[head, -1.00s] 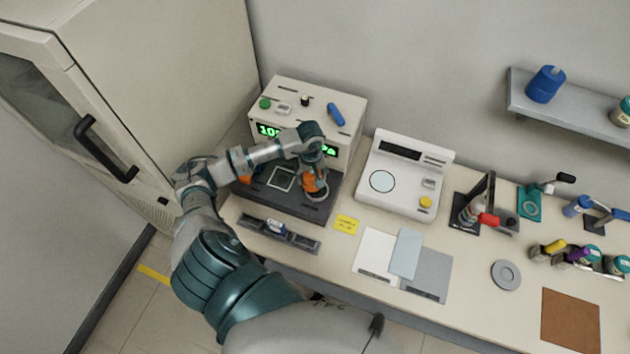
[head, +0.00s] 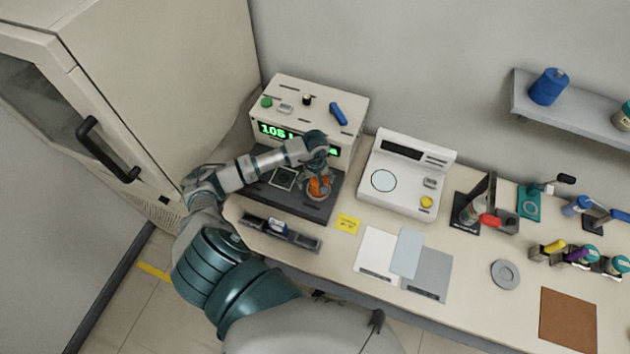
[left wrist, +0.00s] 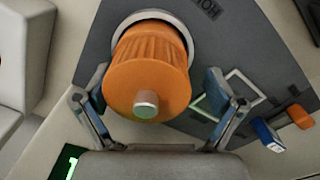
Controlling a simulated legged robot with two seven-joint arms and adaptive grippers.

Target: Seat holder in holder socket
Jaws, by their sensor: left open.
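The orange ribbed holder (left wrist: 150,75), with a metal stub on its near end, stands at the pale ring of the holder socket (left wrist: 186,38) in the left wrist view. The socket is in the dark machine deck; whether the holder's base is fully down is hidden. In the head view the holder (head: 319,187) shows at the right part of the deck. My left gripper (left wrist: 160,105) is open, with one finger on each side of the holder and visible gaps. It also shows in the head view (head: 317,180). My right gripper is not in view.
The pale machine (head: 335,93) with a green display rises behind the deck (head: 310,208). A blue and an orange piece (left wrist: 301,116) lie by the square outline in the left wrist view. A white scale (head: 408,170) stands to the right, and a dark rack (head: 300,240) in front.

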